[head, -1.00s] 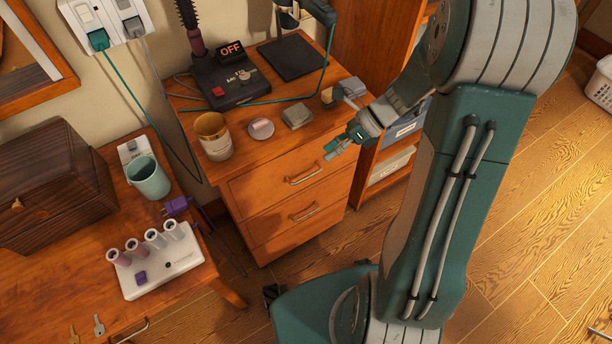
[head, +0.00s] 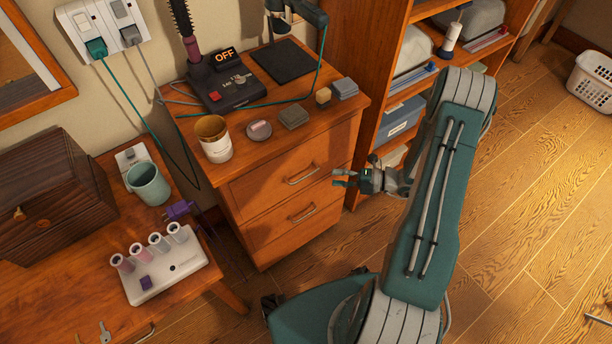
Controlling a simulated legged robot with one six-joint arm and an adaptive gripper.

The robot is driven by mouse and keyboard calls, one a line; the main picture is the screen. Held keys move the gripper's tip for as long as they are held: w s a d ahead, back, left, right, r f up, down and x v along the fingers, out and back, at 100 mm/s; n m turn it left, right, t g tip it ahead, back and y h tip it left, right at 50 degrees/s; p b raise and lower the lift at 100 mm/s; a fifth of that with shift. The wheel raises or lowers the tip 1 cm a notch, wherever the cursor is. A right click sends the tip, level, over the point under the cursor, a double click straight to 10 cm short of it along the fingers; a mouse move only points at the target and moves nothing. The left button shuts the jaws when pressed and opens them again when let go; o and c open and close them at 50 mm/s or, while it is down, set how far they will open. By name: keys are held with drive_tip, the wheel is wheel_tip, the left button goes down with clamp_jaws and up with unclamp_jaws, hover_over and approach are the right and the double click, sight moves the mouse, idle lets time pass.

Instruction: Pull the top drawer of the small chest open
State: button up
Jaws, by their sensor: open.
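The small chest (head: 225,193) stands against the wall in the head view, with a wooden top and metal bar handles. Its top drawer (head: 262,190) is shut, and the top drawer's handle (head: 303,175) shows on its front. A lower drawer (head: 272,222) with a like handle (head: 303,213) is also shut. My gripper (head: 338,178) is to the right of the top handle, apart from it, with its fingers pointing left. It is open and holds nothing.
On the chest top are a cup (head: 214,140), a round tin (head: 258,131), small boxes (head: 293,117) and a black device (head: 232,85) reading OFF. A shelf unit (head: 380,60) stands right of the chest. A table (head: 60,290) is at left.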

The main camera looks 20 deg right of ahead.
sight(307, 175)
drive_tip(key=x, duration=0.9)
drive_tip(key=shift+a, duration=0.25)
drive_tip(key=shift+d, duration=0.1)
clamp_jaws()
